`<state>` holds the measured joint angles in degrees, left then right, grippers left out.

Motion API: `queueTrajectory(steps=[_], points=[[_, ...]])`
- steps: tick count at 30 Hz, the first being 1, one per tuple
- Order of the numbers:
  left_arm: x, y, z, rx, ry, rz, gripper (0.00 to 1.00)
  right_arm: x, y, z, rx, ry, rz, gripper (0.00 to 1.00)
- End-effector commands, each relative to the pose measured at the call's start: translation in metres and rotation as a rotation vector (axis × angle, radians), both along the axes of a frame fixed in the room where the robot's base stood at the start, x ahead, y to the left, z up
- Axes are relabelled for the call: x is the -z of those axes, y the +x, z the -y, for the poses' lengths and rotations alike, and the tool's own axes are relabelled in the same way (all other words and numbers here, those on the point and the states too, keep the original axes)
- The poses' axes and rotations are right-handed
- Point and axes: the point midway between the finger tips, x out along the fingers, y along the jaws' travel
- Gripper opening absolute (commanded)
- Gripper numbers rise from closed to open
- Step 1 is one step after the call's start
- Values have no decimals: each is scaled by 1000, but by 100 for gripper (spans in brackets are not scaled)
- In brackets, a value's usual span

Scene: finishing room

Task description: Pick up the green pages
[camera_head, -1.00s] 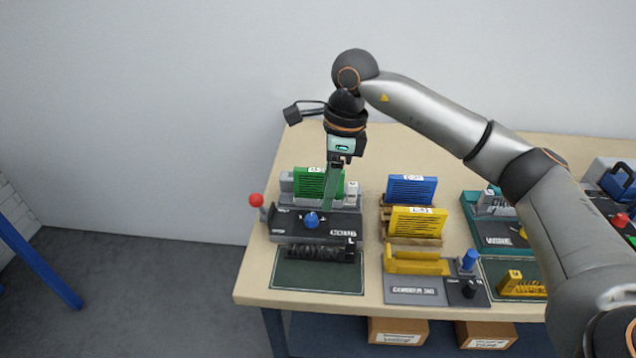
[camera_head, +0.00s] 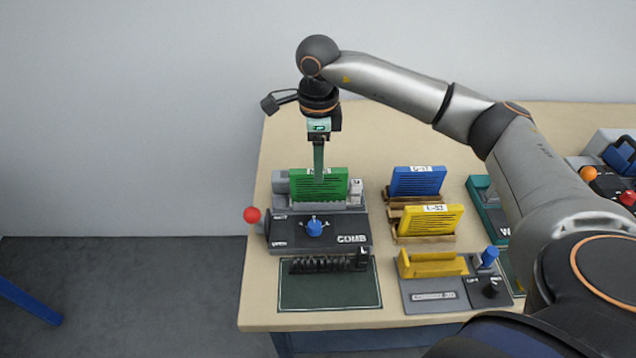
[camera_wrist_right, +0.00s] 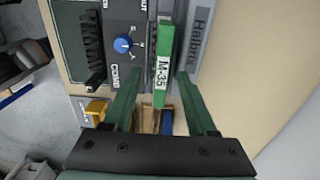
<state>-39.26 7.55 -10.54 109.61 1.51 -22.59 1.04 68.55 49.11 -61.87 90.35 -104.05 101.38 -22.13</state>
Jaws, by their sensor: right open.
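The green pages (camera_head: 319,187) stand upright in the grey comb machine (camera_head: 361,235) at the left of the table. In the right wrist view the green pages (camera_wrist_right: 163,62) show edge-on with a white label reading M-35. My right gripper (camera_head: 319,180) is above and in front of the pages in the head view. In the right wrist view its two green fingers (camera_wrist_right: 158,82) are open, one on each side of the pages, with gaps visible. The pages are not gripped. My left gripper is not in view.
Blue pages (camera_head: 417,181) and yellow pages (camera_head: 431,221) stand in wooden holders to the right. A grey machine with a yellow part (camera_head: 433,265) is in front of them. A black comb (camera_head: 328,263) lies on a dark mat (camera_head: 330,293). A red knob (camera_head: 251,214) sticks out at the left.

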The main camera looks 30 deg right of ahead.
Motion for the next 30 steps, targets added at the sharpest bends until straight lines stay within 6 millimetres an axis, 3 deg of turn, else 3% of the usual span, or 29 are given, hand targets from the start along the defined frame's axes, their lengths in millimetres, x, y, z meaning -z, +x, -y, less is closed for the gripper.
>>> queueTrajectory(steps=[7,15,23,30], points=[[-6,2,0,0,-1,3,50,20,-1,1,1,0,-2,57],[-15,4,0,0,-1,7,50,57,0,3,0,0,-1,57],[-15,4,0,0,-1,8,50,63,1,3,0,0,1,57],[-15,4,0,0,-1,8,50,62,1,3,0,0,1,34]])
